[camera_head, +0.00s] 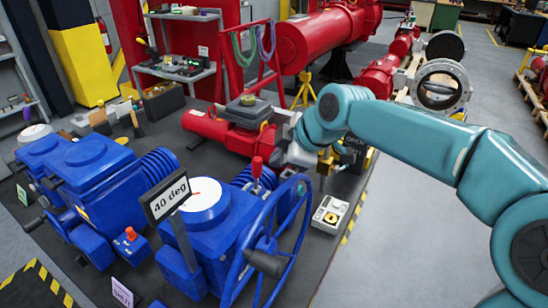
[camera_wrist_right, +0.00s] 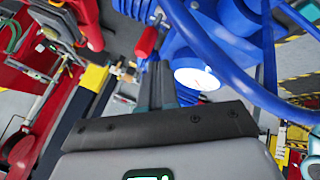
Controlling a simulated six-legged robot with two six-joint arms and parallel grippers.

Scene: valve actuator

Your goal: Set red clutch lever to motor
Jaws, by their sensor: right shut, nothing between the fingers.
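The red clutch lever (camera_head: 257,167) stands up from the blue valve actuator (camera_head: 205,240), behind its white dial and near the blue handwheel. In the right wrist view the red lever (camera_wrist_right: 147,41) appears just beyond my fingertips. My right gripper (camera_wrist_right: 159,68) is shut with nothing between its fingers. It is close to the lever; I cannot tell whether it touches. In the head view my right gripper (camera_head: 276,156) is just right of the lever, and its fingertips are hard to make out. My left gripper is not in view.
The blue handwheel (camera_head: 298,205) stands in front of the lever. A "40 deg" sign (camera_head: 168,196) stands by the dial (camera_head: 203,194). More blue actuators (camera_head: 88,165) are at left. A red valve assembly (camera_head: 225,130) lies behind. A grey box (camera_head: 330,214) sits right of the wheel.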

